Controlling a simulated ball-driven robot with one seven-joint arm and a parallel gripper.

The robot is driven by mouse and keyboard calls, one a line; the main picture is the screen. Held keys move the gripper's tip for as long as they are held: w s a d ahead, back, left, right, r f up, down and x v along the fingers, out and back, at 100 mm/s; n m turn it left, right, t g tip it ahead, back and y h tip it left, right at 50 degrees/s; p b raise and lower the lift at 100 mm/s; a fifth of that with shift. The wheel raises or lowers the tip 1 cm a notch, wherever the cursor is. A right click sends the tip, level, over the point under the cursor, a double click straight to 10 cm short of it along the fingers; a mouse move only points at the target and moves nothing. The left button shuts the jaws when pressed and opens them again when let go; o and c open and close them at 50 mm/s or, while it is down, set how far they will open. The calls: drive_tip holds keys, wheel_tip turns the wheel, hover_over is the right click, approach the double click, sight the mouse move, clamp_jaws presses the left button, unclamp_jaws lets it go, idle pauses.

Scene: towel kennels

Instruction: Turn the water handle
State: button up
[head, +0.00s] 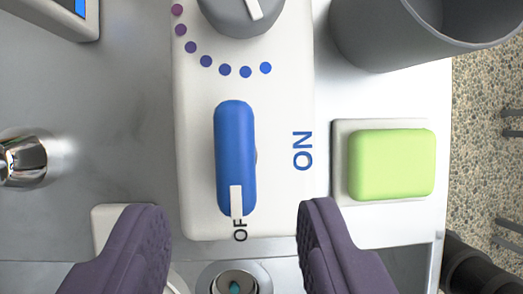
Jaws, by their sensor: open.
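The water handle (235,150) is a blue rounded bar on a white panel (190,120). It lies lengthwise up and down the picture. Its white pointer mark is at the lower end, beside the partly covered label that starts "OF". The blue label "ON" (303,151) is to the right of the handle. My gripper (235,220) is open and empty. Its two purple fingers show at the bottom, one on each side of the handle's lower end and apart from it.
A grey knob (240,14) with an arc of purple-to-blue dots sits above the handle. A green block (391,164) on a pale tray is at right, below a grey cup (420,35). A chrome fitting (22,158) is at left. A round drain-like fitting (235,278) is at the bottom.

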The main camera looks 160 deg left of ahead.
sight(235, 162)
drive_tip(key=x, duration=0.5)
drive_tip(key=shift+w+f, duration=0.1)
drive_tip(key=shift+f, duration=0.15)
clamp_jaws()
drive_tip(key=shift+d+n+b, duration=0.1)
drive_tip(key=shift+n+b, duration=0.2)
drive_tip(key=shift+b, duration=0.15)
drive_tip(key=n+y+b, duration=0.1)
drive_tip(key=n, duration=0.1)
drive_tip(key=n+t+b, duration=0.1)
drive_tip(key=n, duration=0.2)
drive_tip(key=shift+d+n+t+y+b, duration=0.15)
drive_tip(key=shift+n+t+y+b, duration=0.15)
drive_tip(key=shift+y+b, duration=0.1)
drive_tip(key=n+y+b, duration=0.2)
drive_tip(key=n, duration=0.3)
drive_tip(key=shift+d, duration=0.1)
drive_tip(key=shift+r+n, duration=0.1)
drive_tip(key=shift+n, duration=0.3)
unclamp_jaws()
